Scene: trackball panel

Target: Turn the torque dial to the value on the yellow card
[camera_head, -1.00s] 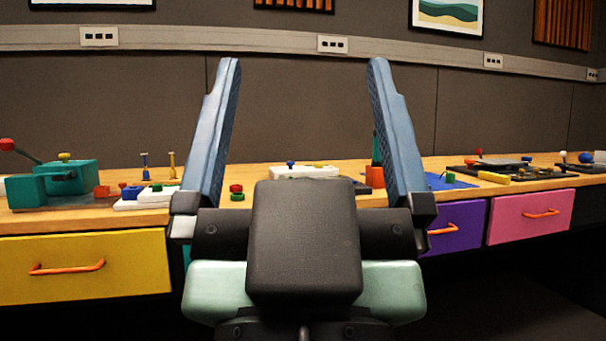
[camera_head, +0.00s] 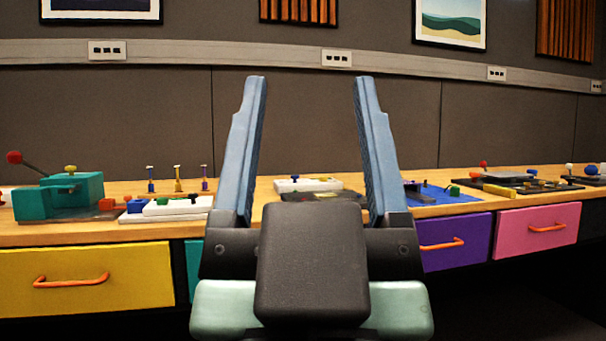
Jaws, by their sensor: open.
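My gripper (camera_head: 309,85) is in the middle of the view, pointing away from me over the bench. Its two blue fingers are apart with nothing between them. Its dark palm hides part of the bench behind it. I cannot make out a torque dial or a yellow card for certain. A white panel (camera_head: 295,185) with a small blue knob (camera_head: 295,178) and a yellow piece (camera_head: 325,179) lies on the bench beyond the fingers. It shows between them, too small to read any value.
The wooden bench (camera_head: 400,178) runs across the view, with yellow (camera_head: 80,262), purple (camera_head: 470,230) and pink (camera_head: 530,215) drawers below. A teal machine (camera_head: 70,193) and several pegs stand left. A blue mat (camera_head: 450,195) and a dark panel (camera_head: 520,187) lie right.

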